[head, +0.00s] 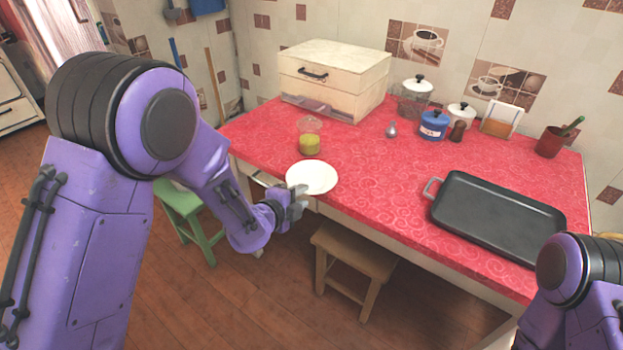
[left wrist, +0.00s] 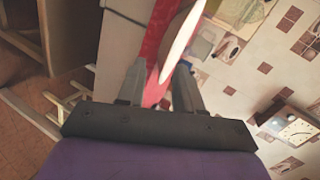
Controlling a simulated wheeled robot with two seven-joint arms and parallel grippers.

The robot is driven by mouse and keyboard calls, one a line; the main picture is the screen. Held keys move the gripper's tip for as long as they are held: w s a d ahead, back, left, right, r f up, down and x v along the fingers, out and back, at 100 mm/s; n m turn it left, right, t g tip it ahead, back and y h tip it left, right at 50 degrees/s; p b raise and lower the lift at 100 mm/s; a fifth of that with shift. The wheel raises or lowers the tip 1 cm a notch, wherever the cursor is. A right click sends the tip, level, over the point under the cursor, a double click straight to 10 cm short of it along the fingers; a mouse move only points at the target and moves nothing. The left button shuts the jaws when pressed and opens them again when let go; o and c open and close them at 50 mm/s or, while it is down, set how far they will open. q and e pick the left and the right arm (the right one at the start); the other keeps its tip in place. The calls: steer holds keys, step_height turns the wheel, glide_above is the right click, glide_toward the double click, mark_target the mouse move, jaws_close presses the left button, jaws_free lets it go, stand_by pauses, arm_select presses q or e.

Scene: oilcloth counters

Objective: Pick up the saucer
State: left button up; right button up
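The white saucer (head: 312,177) lies near the front edge of the red counter in the head view. My left gripper (head: 298,203) is at its front rim, with the fingers toward the saucer. In the left wrist view the saucer (left wrist: 184,38) appears almost edge-on. Its near rim reaches between the two spread fingers of the left gripper (left wrist: 160,72), closer to the right-hand finger, with a gap to the left-hand one. Whether a finger touches it is hard to tell. My right gripper is out of view; only part of that arm shows at lower right.
A jar with green contents (head: 309,144) stands just behind the saucer. A black tray (head: 497,215) lies to the right. A drawer box (head: 335,78), canisters (head: 433,125) and a red cup (head: 550,142) stand at the back. A wooden stool (head: 355,252) is below the counter.

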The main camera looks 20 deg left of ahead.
arm_select(q)
steer(key=shift+w+d+f, duration=0.15)
steer(key=shift+w+f, duration=0.2)
steer(key=shift+w, duration=0.25)
steer(key=shift+r, duration=0.1)
jaws_close()
steer(key=shift+r, duration=0.1)
